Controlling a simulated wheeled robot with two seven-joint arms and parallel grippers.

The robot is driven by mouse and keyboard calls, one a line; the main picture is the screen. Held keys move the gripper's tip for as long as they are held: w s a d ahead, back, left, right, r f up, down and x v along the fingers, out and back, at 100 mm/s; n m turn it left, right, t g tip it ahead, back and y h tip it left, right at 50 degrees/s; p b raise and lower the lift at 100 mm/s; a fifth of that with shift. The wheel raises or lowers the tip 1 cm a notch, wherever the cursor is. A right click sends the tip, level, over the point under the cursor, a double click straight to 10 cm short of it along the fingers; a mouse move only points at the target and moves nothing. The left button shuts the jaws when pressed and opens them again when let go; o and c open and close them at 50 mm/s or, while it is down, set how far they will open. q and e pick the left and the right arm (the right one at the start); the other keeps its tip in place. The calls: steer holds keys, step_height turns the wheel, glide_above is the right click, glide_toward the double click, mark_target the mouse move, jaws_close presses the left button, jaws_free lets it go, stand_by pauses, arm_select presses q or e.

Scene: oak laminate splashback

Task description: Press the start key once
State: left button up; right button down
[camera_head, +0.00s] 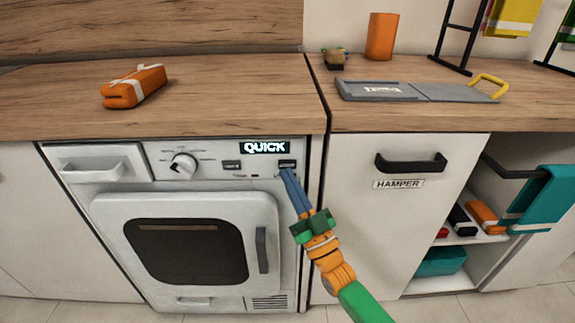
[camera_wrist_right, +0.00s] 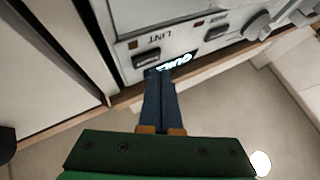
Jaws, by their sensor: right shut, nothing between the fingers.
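The white front-loading machine (camera_head: 115,192) carries a control panel with a lit display (camera_head: 265,147) reading QUICK. Two dark keys sit below the display: a left key (camera_head: 232,165), whose label is too small to read, and a right key (camera_head: 287,164). In the right wrist view the key (camera_wrist_right: 147,58) near my fingers is by the label LINT, and the other key (camera_wrist_right: 216,31) is farther off. My right gripper (camera_head: 286,173) is shut and empty, its tips just below the right key; I cannot tell whether they touch. My left gripper is out of view.
A round dial (camera_head: 183,165) and a drawer (camera_head: 88,164) are left on the panel. The wooden counter (camera_head: 220,95) above holds an orange wrapped bundle (camera_head: 134,86). A hamper door (camera_head: 400,230) with a black handle stands right of the machine.

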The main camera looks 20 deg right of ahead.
steer(key=shift+w, duration=0.15)
steer(key=shift+w+d+b, duration=0.1)
steer(key=shift+w+b, duration=0.15)
steer(key=shift+b, duration=0.1)
steer(key=shift+w+d, duration=0.1)
steer(key=shift+w, duration=0.3)
stand_by(0.4)
steer(key=shift+s, duration=0.1)
steer(key=shift+s+r+p, duration=0.1)
steer(key=shift+s+p, duration=0.2)
steer(key=shift+s, duration=0.1)
steer(key=shift+s+a, duration=0.2)
steer(key=shift+s, duration=0.1)
